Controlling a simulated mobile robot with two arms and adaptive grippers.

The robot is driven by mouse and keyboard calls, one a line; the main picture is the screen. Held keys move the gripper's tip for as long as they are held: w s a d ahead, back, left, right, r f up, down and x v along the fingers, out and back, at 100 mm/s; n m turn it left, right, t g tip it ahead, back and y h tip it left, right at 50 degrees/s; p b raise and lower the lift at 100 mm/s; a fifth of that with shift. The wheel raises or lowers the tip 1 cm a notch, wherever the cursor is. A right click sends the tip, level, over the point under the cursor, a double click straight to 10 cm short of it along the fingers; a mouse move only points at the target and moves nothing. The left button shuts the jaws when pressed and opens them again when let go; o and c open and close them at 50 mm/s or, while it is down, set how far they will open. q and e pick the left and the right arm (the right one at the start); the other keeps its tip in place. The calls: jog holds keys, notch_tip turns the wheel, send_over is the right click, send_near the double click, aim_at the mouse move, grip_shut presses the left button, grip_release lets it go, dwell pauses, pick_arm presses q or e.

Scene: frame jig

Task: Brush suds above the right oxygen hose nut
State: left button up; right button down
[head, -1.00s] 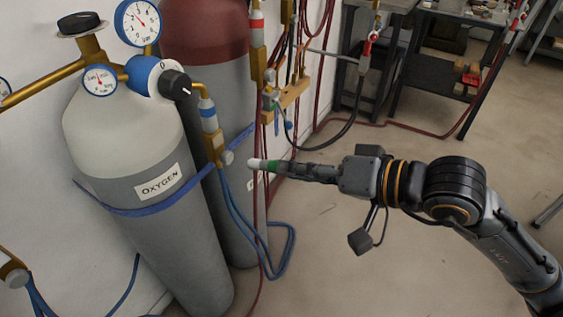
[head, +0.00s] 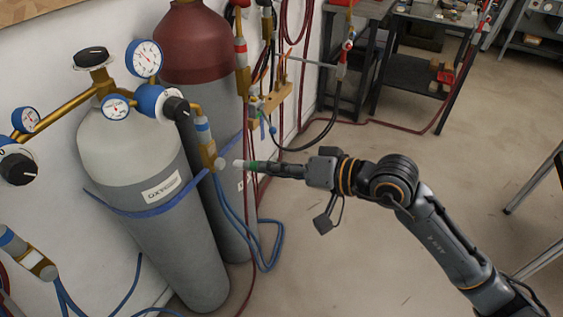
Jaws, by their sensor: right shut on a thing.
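The grey oxygen cylinder (head: 140,226) with a white label stands at the left. From its regulator a brass outlet runs down through a blue and white fitting to a brass hose nut (head: 208,151), with a pale round knob (head: 219,163) beside it and blue hoses below. My right gripper (head: 298,171) is shut on a brush (head: 256,166) with a green band and white tip. The brush points left, roughly level, its tip appearing just right of the knob. I cannot tell the depth gap. No suds are distinguishable. My left gripper is out of view.
A red-topped cylinder (head: 200,45) stands behind. A brass manifold (head: 272,98) with red hoses is on the wall. Another hose fitting (head: 30,258) is at lower left. Dark workbenches (head: 408,75) stand at the back; the floor at right is mostly clear.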

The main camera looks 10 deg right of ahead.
aim_at(242, 161)
jog(key=shift+w+a+f, duration=0.1)
jog(key=shift+w+f, duration=0.05)
jog(key=shift+f, duration=0.15)
jog(key=shift+w+f, duration=0.2)
jog(key=shift+w+a+p, duration=0.55)
jog(key=shift+w+a, duration=0.05)
jog(key=shift+a, duration=0.25)
jog(key=shift+w+a+p, duration=0.5)
jog(key=shift+w+a, duration=0.1)
jog(key=shift+a, duration=0.2)
jog(key=shift+w+a, duration=0.5)
jog(key=shift+a, duration=0.15)
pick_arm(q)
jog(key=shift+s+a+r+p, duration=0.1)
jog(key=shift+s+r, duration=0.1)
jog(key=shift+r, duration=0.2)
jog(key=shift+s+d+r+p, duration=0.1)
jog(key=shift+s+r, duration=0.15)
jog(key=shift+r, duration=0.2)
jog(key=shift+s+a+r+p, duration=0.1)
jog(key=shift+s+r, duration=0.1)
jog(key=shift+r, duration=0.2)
pick_arm(e)
jog(key=shift+a+f, duration=0.1)
jog(key=shift+a, duration=0.05)
